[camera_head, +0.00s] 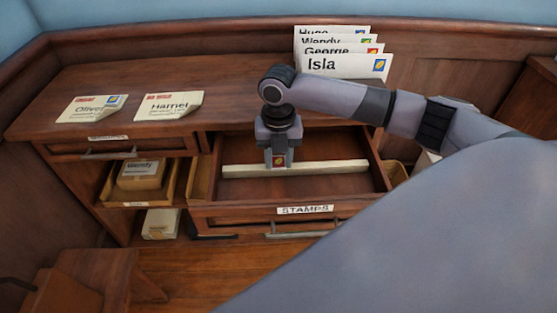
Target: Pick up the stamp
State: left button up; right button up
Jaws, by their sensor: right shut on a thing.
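My right arm comes in from the right and the gripper points down into the drawer, shut on the stamp. The fingers and wrist hide part of the strip. I cannot tell whether the stamp still touches the strip or the drawer floor. My left gripper is not in view.
Envelopes for Oliver (92,108) and Harriet (169,106) lie on the desk top. Several upright envelopes, Isla (340,66) in front, stand at the back. A tray with a parcel (141,174) is at the left below a closed drawer (120,150).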

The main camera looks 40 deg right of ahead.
aim_at(278, 164)
notch_tip(278, 164, up, 19)
jog(key=p, duration=0.2)
jog(key=shift+r, duration=0.2)
dwell(0.4)
